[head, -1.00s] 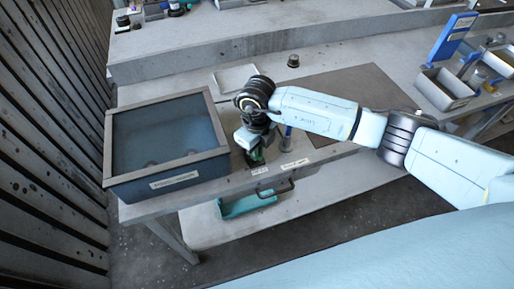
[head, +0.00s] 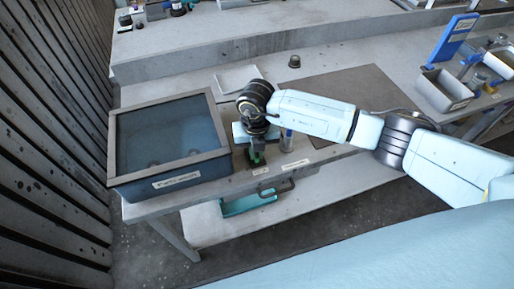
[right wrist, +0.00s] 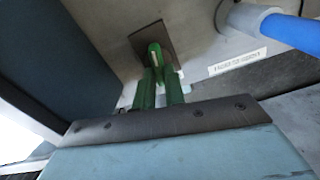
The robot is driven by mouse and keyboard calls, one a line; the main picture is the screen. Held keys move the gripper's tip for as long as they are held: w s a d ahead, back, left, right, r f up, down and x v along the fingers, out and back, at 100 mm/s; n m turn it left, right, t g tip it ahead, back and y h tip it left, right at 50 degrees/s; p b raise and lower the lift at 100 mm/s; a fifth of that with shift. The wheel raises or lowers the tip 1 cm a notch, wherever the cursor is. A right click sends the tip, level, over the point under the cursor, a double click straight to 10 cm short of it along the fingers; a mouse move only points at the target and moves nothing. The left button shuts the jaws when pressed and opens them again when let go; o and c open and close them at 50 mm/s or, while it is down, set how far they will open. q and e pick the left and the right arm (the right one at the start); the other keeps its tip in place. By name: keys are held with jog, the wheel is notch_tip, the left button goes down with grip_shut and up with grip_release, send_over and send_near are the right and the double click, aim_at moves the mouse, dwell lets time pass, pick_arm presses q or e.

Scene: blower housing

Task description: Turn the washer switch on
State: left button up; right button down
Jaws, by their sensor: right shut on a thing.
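The washer (head: 165,140), a blue-grey tank with a grey rim and a front label, sits at the left of the bench. The switch (right wrist: 155,52) is a small green lever with a pale mark on a dark square plate in the right wrist view. My right gripper (right wrist: 157,80) has green fingers and is shut on the lever. In the head view the right gripper (head: 256,158) points down just right of the washer, and it hides most of the switch. My left gripper is not in view.
A blue-handled tool with a grey collar (right wrist: 262,22) stands close right of the gripper, beside a white label (right wrist: 238,63). A dark mat (head: 345,95) lies bare on the bench. Grey bins (head: 440,90) stand at the right. A teal item (head: 248,203) is on the lower shelf.

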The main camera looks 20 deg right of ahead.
jog(key=shift+w+a+r+m+p, duration=0.1)
jog(key=shift+m+p, duration=0.15)
jog(key=shift+m, duration=0.7)
jog(key=shift+a+m+p, duration=0.1)
jog(key=shift+m+p, duration=0.15)
jog(key=shift+m, duration=0.7)
jog(key=c, duration=1.5)
grip_release()
jog(key=shift+o, duration=0.2)
notch_tip(320, 180, up, 13)
jog(key=shift+r+b, duration=0.15)
jog(key=shift+b, duration=0.2)
